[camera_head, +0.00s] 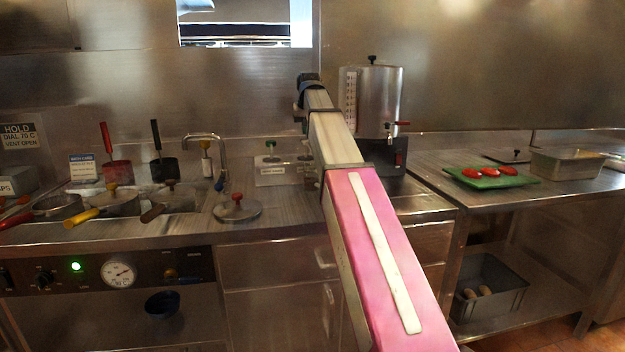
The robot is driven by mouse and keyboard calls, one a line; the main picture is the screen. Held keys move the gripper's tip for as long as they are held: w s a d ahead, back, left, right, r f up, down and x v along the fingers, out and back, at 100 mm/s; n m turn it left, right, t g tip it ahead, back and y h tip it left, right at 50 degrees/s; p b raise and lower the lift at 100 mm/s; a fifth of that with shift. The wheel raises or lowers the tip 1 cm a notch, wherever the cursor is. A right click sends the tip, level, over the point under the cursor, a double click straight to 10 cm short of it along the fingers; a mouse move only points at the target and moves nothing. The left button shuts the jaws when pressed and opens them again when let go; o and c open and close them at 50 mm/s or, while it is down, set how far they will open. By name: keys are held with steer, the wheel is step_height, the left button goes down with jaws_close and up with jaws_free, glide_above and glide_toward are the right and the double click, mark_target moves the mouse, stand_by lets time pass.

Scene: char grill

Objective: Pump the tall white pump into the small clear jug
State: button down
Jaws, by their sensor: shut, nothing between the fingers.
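My arm reaches away from me over the counter, and my gripper (308,80) is the small dark end at the top of it, just left of the steel urn. It looks shut and empty, though its fingers are small in this view. A low light-coloured station (272,176) stands on the counter below and left of my gripper. I cannot tell which is the tall white pump. I cannot make out the small clear jug; my arm hides part of the counter.
The steel urn (373,98) with a tap stands right of my arm. A tap (218,160), a round lid (237,208) and several pans and red and black-handled tools fill the left counter. A green tray (491,178) with red items and a steel pan (567,164) sit right.

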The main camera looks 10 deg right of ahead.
steer(key=shift+r, duration=0.1)
steer(key=shift+r, duration=2.9)
